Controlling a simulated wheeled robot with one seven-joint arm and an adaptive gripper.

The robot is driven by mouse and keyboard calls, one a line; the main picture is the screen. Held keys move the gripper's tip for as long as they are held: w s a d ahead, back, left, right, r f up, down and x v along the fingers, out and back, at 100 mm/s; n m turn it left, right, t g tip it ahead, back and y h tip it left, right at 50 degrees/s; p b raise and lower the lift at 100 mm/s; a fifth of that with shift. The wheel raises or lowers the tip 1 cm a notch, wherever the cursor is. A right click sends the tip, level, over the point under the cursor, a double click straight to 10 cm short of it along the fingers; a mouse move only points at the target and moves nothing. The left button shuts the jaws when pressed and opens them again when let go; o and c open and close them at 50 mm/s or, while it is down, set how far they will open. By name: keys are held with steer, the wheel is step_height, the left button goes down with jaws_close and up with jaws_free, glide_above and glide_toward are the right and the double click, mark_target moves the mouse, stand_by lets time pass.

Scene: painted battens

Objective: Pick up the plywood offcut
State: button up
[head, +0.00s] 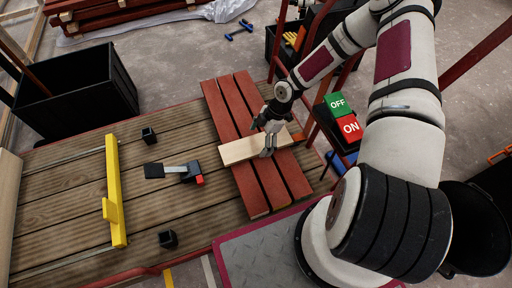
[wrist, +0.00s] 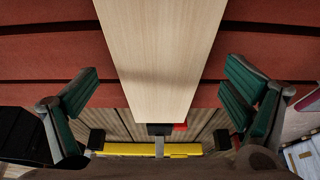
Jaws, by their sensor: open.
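The plywood offcut (head: 240,149) is a pale flat board lying across the red painted battens (head: 254,182) on the wooden bench. In the wrist view the offcut (wrist: 160,55) runs from the top edge down toward the middle, between my fingers. My gripper (head: 267,140) is at the offcut's right part in the head view. In the wrist view my gripper (wrist: 163,105) is open, with one green-padded finger on each side of the offcut and a gap on both sides. Neither finger touches it in that view. The offcut's right part is partly hidden by my gripper in the head view.
A yellow bar (head: 115,190), a dark-handled tool (head: 176,171) and small black blocks (head: 168,239) lie on the bench (head: 60,200) left of the battens. A green and red ON/OFF switch box (head: 341,115) stands close right of my gripper. A black bin (head: 85,95) stands behind left.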

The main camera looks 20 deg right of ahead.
steer(key=shift+a+f, duration=0.15)
steer(key=shift+f, duration=0.3)
steer(key=shift+r, duration=0.1)
steer(key=c, duration=1.4)
steer(key=shift+r, duration=0.1)
steer(key=shift+c, duration=0.2)
